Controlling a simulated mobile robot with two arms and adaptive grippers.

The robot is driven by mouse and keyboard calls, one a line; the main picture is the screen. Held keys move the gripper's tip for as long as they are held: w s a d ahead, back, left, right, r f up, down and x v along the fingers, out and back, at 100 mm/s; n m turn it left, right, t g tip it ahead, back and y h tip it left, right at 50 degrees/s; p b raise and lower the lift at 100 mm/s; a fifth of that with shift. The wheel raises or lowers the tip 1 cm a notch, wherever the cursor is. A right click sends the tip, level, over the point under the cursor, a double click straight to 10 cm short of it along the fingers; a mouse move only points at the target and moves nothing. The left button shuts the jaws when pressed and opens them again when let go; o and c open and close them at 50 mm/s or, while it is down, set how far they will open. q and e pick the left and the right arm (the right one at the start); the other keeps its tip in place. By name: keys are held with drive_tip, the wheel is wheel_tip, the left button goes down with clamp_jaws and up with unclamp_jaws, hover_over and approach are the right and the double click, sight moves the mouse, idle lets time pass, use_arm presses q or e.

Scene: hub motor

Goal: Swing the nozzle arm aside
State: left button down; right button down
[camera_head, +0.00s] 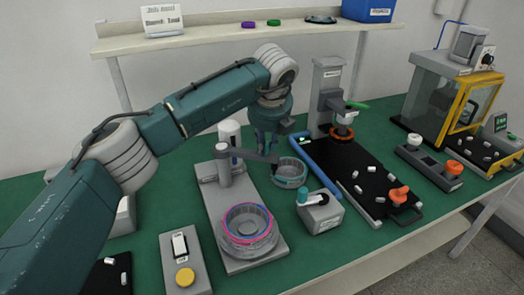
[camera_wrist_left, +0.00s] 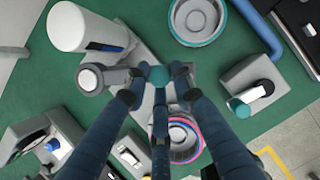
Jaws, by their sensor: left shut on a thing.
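The nozzle arm (camera_head: 250,156) is a dark bar reaching right from a grey post (camera_head: 223,160) on a grey base plate (camera_head: 205,205). My left gripper (camera_head: 268,152) comes down from above and is shut on the arm's free end. In the left wrist view the gripper's fingers (camera_wrist_left: 160,82) meet around the end of the nozzle arm (camera_wrist_left: 118,78), by a teal piece. The round hub with pink and blue rings (camera_head: 248,222) sits at the plate's near end, clear of the arm. My right gripper is not in view.
A grey hub with a teal rim (camera_head: 290,173) stands close right of the gripper. Nearby are a grey box with a teal knob (camera_head: 320,213), a white cylinder (camera_head: 229,131), a blue bar (camera_head: 315,170) and a yellow-button box (camera_head: 185,277). A shelf (camera_head: 220,36) runs behind.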

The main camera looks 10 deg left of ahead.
use_arm(q)
drive_tip(key=shift+w+d, duration=0.15)
drive_tip(key=shift+w, duration=0.1)
drive_tip(key=shift+w+r, duration=0.1)
drive_tip(key=shift+r, duration=0.05)
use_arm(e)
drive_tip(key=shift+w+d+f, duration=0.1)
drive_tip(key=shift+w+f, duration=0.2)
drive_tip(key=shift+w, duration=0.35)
use_arm(q)
drive_tip(key=shift+r, duration=0.1)
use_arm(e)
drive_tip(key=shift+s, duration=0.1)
use_arm(q)
drive_tip(key=c, duration=1.5)
unclamp_jaws()
drive_tip(key=shift+w, duration=0.15)
drive_tip(key=shift+c, duration=0.2)
drive_tip(key=shift+w+d+f, duration=0.15)
drive_tip(key=shift+d+f, duration=0.05)
drive_tip(key=shift+f, duration=0.05)
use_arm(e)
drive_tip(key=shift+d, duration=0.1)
use_arm(q)
drive_tip(key=shift+a, duration=0.1)
drive_tip(key=shift+r, duration=0.1)
